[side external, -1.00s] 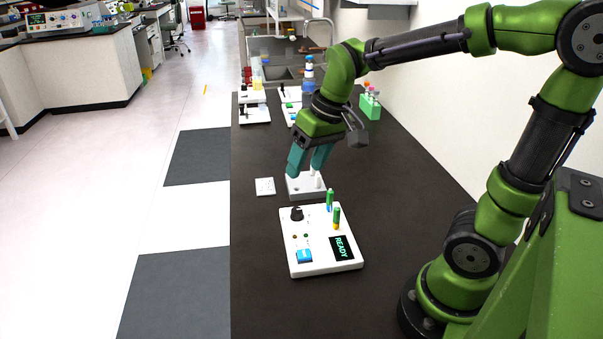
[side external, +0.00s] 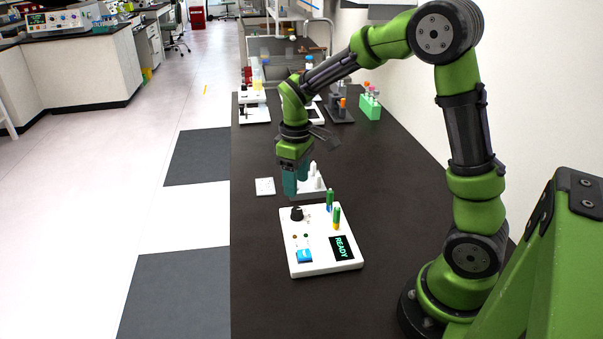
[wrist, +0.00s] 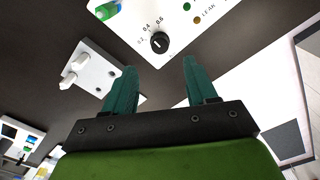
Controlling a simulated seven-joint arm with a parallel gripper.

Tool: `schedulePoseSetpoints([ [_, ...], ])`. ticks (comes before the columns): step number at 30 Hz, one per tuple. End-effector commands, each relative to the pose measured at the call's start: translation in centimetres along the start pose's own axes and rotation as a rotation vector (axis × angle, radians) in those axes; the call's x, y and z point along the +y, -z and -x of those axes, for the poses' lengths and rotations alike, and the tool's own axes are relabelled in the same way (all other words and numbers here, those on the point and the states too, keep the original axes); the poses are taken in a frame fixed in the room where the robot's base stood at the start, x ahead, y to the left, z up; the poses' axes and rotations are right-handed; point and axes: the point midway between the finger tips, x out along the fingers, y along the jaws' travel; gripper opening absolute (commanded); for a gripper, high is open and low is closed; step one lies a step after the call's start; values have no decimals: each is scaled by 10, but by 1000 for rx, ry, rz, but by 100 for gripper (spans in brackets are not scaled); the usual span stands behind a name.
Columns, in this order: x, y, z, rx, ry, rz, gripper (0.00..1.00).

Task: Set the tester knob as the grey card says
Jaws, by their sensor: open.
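The tester (side external: 318,262) is a white box on the dark bench with a black knob (side external: 296,213) at its far left corner, a READY display (side external: 342,247) and a blue button (side external: 304,256). In the wrist view the knob (wrist: 159,42) shows a white pointer line and scale marks including 0.4 and 0.6. The small pale card (side external: 265,186) lies flat left of the grey holder; its writing is too small to read. My gripper (side external: 296,192) points down above the bench, just beyond the knob. It is open and empty; its teal fingers (wrist: 160,80) are apart, with the knob ahead between them.
A grey holder (side external: 312,192) with white pegs stands close behind my gripper. A green rack (side external: 370,106) with tubes and other devices stand farther back. The bench left of the tester is clear.

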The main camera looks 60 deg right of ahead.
Motion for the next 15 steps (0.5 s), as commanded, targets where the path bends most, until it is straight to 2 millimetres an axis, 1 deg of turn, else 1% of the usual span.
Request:
schedulePoseSetpoints([
  [1,0,-1,-12,-6,2,-1,57],
  [6,0,-1,-48,-5,2,-1,57],
  [9,0,-1,-64,-3,1,-2,57],
  [12,0,0,-76,-1,0,-1,57],
  [15,0,0,-83,1,0,-2,57],
])
